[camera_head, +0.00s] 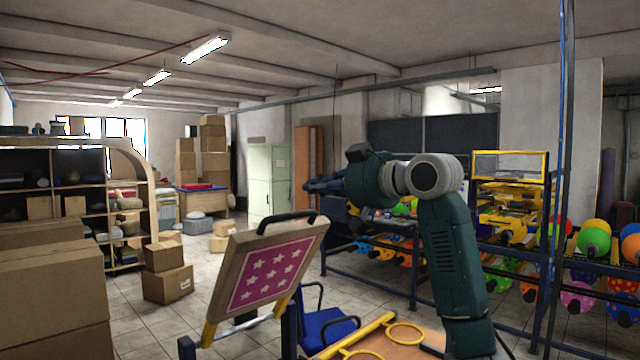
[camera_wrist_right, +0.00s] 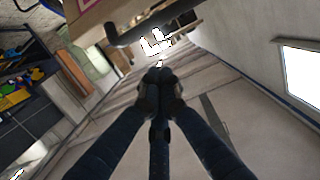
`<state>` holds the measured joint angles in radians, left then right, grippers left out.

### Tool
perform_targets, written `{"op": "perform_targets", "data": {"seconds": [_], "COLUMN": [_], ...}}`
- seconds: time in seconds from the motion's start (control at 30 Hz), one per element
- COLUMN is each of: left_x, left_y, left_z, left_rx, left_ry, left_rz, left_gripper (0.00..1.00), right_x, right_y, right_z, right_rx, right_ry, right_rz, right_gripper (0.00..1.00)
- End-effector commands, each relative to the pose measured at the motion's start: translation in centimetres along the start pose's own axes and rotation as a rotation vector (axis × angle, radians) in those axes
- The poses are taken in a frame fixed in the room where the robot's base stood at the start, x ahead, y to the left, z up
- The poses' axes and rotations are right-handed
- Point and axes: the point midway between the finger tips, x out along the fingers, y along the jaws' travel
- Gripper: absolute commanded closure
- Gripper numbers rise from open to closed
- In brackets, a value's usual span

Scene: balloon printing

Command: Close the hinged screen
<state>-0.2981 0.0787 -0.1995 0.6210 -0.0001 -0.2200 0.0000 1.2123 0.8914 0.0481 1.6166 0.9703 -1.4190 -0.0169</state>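The hinged screen (camera_head: 238,252) is a wooden frame around a pink panel with white stars. It stands raised and tilted in the lower middle of the head view, on yellow arms. A black handle (camera_head: 287,222) runs along its top edge; a dark handle bar also shows at the top of the right wrist view (camera_wrist_right: 150,24). My right gripper (camera_head: 322,186) is above and slightly right of the handle, apart from it, pointing left. In the wrist view its dark fingers (camera_wrist_right: 158,78) come together at the tips with nothing visible between them. My left gripper is not in view.
A wooden worktop (camera_head: 420,345) with yellow rings (camera_head: 405,333) lies at the bottom, beside a blue chair (camera_head: 328,328). Racks with colourful balloons (camera_head: 592,241) stand at right. Cardboard boxes (camera_head: 167,284) and shelves (camera_head: 125,228) are at left. Tiled floor behind the screen is partly clear.

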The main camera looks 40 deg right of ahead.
Motion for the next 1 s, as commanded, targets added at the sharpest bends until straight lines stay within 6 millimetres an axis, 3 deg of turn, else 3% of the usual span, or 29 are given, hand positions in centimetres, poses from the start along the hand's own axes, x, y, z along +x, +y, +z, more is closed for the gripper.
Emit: {"op": "perform_targets", "data": {"seconds": [0.03,0.27,0.33,0.53,1.0], "left_x": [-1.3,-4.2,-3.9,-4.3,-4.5], "left_y": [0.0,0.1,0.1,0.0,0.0], "left_z": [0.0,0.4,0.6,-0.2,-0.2], "left_rx": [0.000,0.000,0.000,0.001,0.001], "left_ry": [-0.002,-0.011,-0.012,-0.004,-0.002], "left_rz": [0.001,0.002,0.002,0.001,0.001], "left_gripper": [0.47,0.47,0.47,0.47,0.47], "right_x": [1.2,6.3,5.6,4.2,3.6], "right_y": [-0.1,-0.2,0.0,0.0,0.0], "right_z": [-0.4,-0.5,0.9,2.5,3.2], "right_rx": [0.003,0.003,-0.001,-0.001,-0.001], "right_ry": [-0.005,-0.006,-0.005,-0.003,-0.001], "right_rz": [-0.004,-0.004,0.001,0.001,0.000], "right_gripper": [1.00,1.00,1.00,1.00,1.00]}}
